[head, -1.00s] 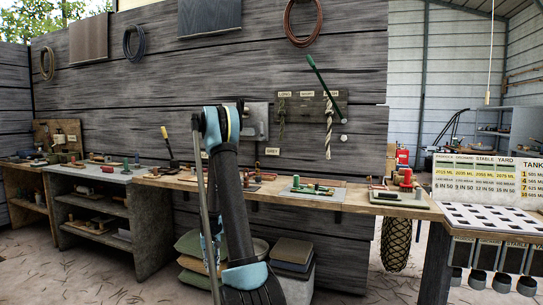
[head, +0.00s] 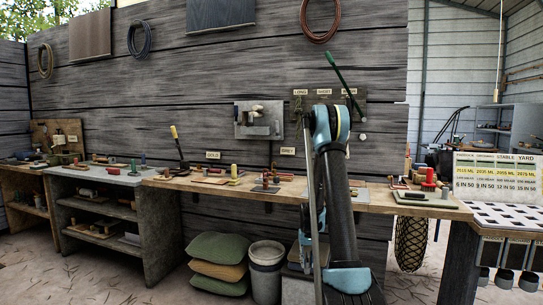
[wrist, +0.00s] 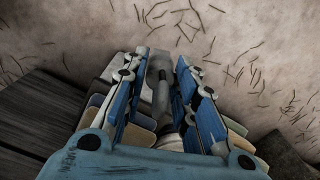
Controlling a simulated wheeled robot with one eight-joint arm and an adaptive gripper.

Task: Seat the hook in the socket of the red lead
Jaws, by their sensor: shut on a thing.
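My gripper (wrist: 162,95) shows in the wrist view with its blue-padded fingers either side of a grey, rod-like metal piece (wrist: 160,92). It is shut on this piece, which may be the hook; its far end is hard to make out. A reddish-brown coil (head: 320,20) hangs high on the plank wall. I cannot tell whether it is the red lead, and no socket can be made out.
A long wooden bench (head: 385,198) runs along the wall with small coloured tools on it. A red-topped item (head: 429,178) stands at its right end. A pale bucket (head: 266,262) and stacked sacks (head: 218,265) lie below. The floor in front is open.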

